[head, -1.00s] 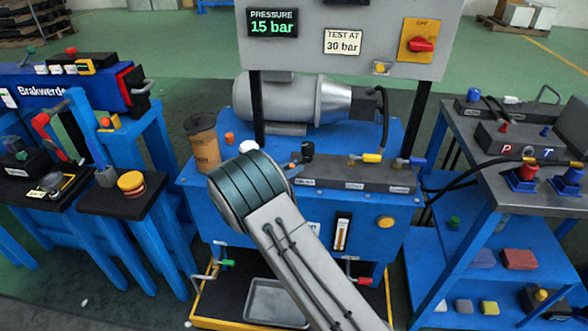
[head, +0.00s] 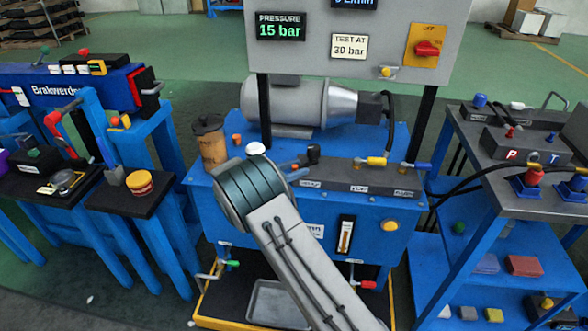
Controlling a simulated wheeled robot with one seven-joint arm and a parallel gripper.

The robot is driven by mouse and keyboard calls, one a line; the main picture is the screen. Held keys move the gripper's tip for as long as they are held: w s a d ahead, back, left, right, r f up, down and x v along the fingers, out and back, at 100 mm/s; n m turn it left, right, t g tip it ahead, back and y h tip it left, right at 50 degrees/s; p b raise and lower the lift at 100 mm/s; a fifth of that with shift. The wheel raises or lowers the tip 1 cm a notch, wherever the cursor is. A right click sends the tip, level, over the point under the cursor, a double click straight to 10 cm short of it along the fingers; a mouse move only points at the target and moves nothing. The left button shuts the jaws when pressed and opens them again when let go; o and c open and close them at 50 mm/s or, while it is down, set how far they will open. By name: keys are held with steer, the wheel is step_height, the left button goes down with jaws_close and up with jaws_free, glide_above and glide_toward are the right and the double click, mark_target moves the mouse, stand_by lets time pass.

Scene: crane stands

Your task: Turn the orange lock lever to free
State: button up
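I cannot clearly make out which part is the orange lock lever. A small orange piece (head: 126,120) shows on the left blue stand, and a small orange cap (head: 237,140) sits on top of the middle blue bench; both are too small to tell whether they are levers. A red-handled lever (head: 53,122) stands on the left stand. My arm crosses the middle of the view, over part of the bench's valve block. My gripper does not show; the arm may hide it.
The middle bench (head: 260,218) carries a grey motor (head: 290,102), a brown canister (head: 210,146) and a panel (head: 300,58) reading 15 bar. A dark table (head: 130,205) with a yellow-red button stands left. A shelved stand (head: 450,150) is at right, with a floor gap between.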

steer(key=p+v, duration=0.1)
steer(key=v, duration=1.2)
steer(key=shift+s+a, duration=0.25)
steer(key=shift+a, duration=0.05)
